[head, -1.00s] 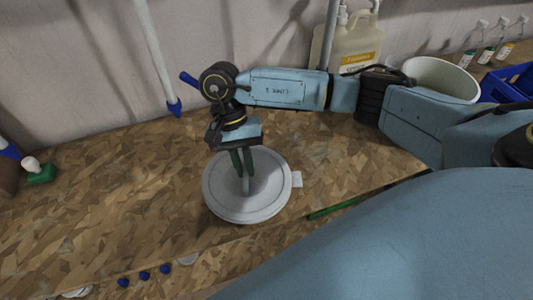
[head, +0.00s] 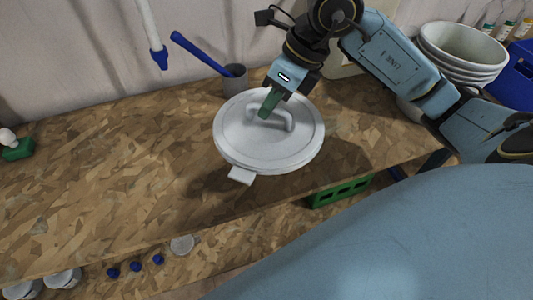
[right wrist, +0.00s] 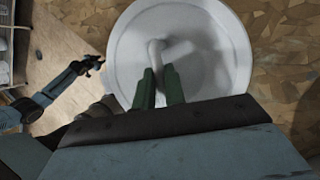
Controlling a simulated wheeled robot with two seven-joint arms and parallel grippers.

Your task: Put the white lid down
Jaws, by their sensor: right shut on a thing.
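The white lid (head: 240,143) is a round disc with a raised bar handle and a small square tab at its front left edge. My right gripper (head: 268,106) is shut on the lid's handle from above. In the right wrist view, the green fingers of the gripper (right wrist: 159,88) hold the handle over the lid (right wrist: 215,50). The lid looks raised above the wooden worktop (head: 110,185), with a shadow to its lower left. In the right wrist view, another arm's small dark gripper (right wrist: 92,64), my left, shows far off, its jaws too small to judge.
Stacked white buckets (head: 465,50) and a blue crate (head: 515,85) are at the right. A green crate (head: 340,190) lies below the front edge.

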